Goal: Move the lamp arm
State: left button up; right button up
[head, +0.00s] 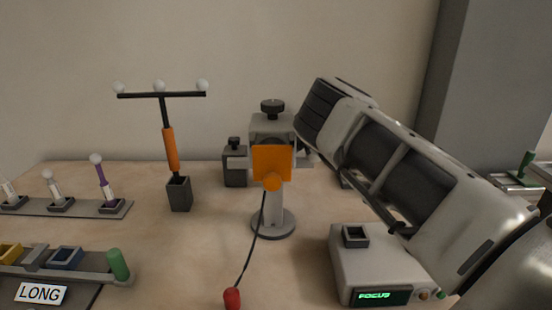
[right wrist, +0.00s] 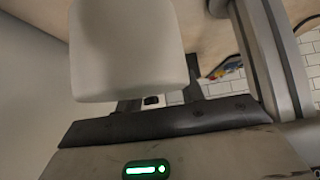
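Several things could be the lamp arm; I cannot tell which. A grey post stand (head: 273,208) with a round foot stands mid-table. It has a black top knob (head: 272,106) and an orange plate (head: 272,162). Left of it a black crossbar (head: 160,95) with white balls tops a tilted orange-gripped stem (head: 170,150) in a dark socket (head: 179,194). My right arm comes in from the right, ending behind the stand. In the right wrist view my right gripper (right wrist: 160,92) has its fingers apart; a pale rounded block (right wrist: 125,50) hides their tips. My left gripper is out of view.
A grey box (head: 375,265) with a "FOCUS" display stands at front right. A cord runs from the stand to a red bulb (head: 232,298). A rack (head: 75,207) of small rods and a "LONG" tray (head: 40,293) are at left. A small knobbed block (head: 235,165) stands behind.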

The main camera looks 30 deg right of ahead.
jog(key=v, duration=1.3)
jog(key=shift+s+d+r, duration=0.1)
jog(key=shift+d+r, duration=0.05)
jog(key=shift+r, duration=0.15)
